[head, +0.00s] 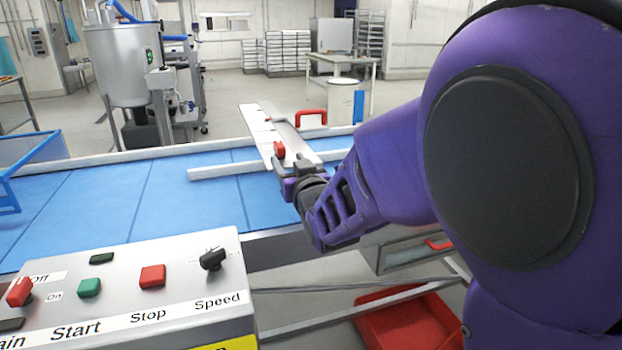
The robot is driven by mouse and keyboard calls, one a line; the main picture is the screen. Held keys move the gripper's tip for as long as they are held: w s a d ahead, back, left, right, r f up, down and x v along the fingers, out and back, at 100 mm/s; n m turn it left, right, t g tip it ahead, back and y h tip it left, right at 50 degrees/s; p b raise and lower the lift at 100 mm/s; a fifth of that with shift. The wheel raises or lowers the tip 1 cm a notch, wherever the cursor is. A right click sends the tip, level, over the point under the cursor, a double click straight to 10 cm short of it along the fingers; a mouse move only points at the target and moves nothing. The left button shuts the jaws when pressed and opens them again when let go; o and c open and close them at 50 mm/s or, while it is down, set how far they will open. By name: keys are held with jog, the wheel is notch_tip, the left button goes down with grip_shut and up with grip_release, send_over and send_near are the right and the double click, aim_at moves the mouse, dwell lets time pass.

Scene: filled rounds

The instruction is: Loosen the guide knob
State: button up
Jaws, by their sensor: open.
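The guide knob (279,150) is small and red and sits on the near end of a pale metal bracket plate (262,125) above the blue conveyor. My gripper (287,172) is open, just below and in front of the red knob in the picture. Its fingers look close to the knob, but I cannot tell whether they touch it. A white guide rail (225,169) runs across the belt under the plate. My purple arm reaches in from the right and hides part of the belt and rail.
A control box (120,290) with Start, Stop and Speed controls stands at the near left. A red handle (311,117) rises behind the plate. A red bin (408,322) lies below. The belt's left part (90,215) is clear.

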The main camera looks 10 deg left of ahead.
jog(key=v, duration=0.9)
jog(key=shift+r, duration=0.1)
